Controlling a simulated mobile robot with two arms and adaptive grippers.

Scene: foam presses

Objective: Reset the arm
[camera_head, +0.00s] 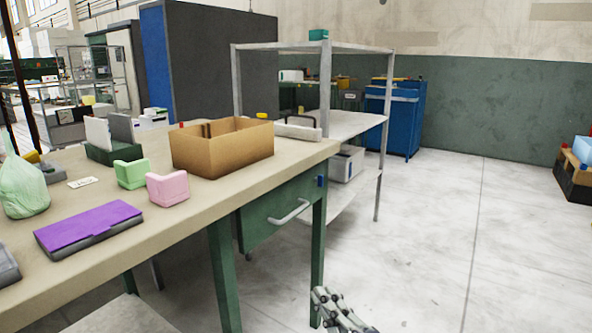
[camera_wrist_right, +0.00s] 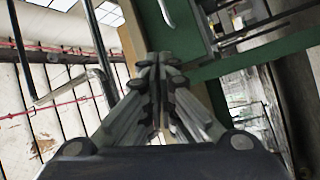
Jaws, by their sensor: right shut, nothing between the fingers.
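My right gripper (camera_head: 330,300) shows at the bottom of the head view, low over the open floor to the right of the workbench leg. In the right wrist view its fingers (camera_wrist_right: 160,75) are pressed together and shut, with nothing between them. The green drawer front with its metal handle (camera_wrist_right: 165,12) shows beyond the fingertips in the wrist view. My left gripper is in neither view.
The workbench (camera_head: 255,180) carries a cardboard box (camera_head: 215,155), green (camera_head: 132,174) and pink (camera_head: 167,188) foam pieces, and a purple case (camera_head: 90,228). A metal shelf rack (camera_head: 379,150) stands behind it. A blue cabinet (camera_head: 405,120) is further back. The floor (camera_head: 450,240) at right is clear.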

